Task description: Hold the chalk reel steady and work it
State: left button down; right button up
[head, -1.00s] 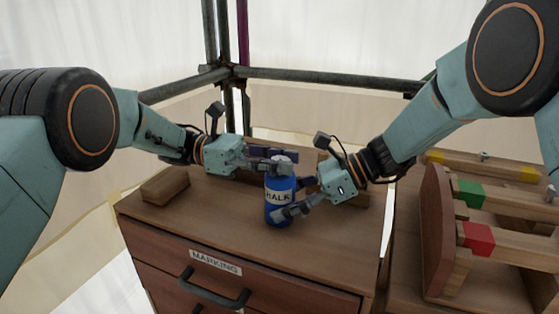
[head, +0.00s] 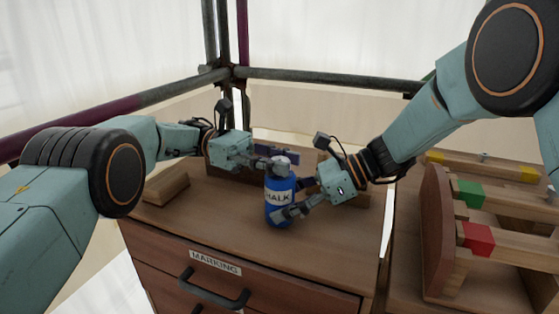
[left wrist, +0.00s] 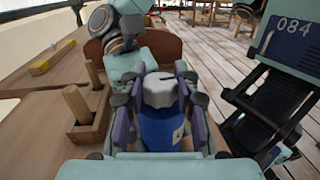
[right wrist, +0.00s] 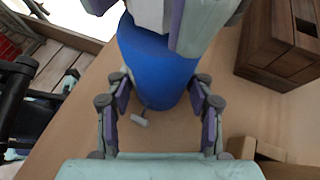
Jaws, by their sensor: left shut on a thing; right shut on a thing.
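The chalk reel is a blue bottle-shaped body (head: 279,204) with a white CHALK label and a grey cap (head: 281,162). It stands upright on the wooden cabinet top. My left gripper (head: 274,164) is shut on the grey cap, which shows between its fingers in the left wrist view (left wrist: 160,90). My right gripper (head: 296,197) is shut around the lower blue body, which also shows in the right wrist view (right wrist: 155,75). A small pale piece (right wrist: 139,121) hangs on a short line at the reel's side there.
The cabinet (head: 330,245) has a drawer labelled MARKING with a dark handle (head: 213,291). A wooden block (head: 166,187) lies at the cabinet's left. A wooden rack with green and red marked bars (head: 478,238) stands at right. Scaffold poles (head: 320,79) run behind.

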pick_arm(q)
jog(key=c, duration=1)
grip_release()
jog(key=shift+o, duration=0.2)
jog(key=shift+r, duration=0.1)
notch_tip(320, 180, up, 10)
jog(key=shift+f, duration=0.1)
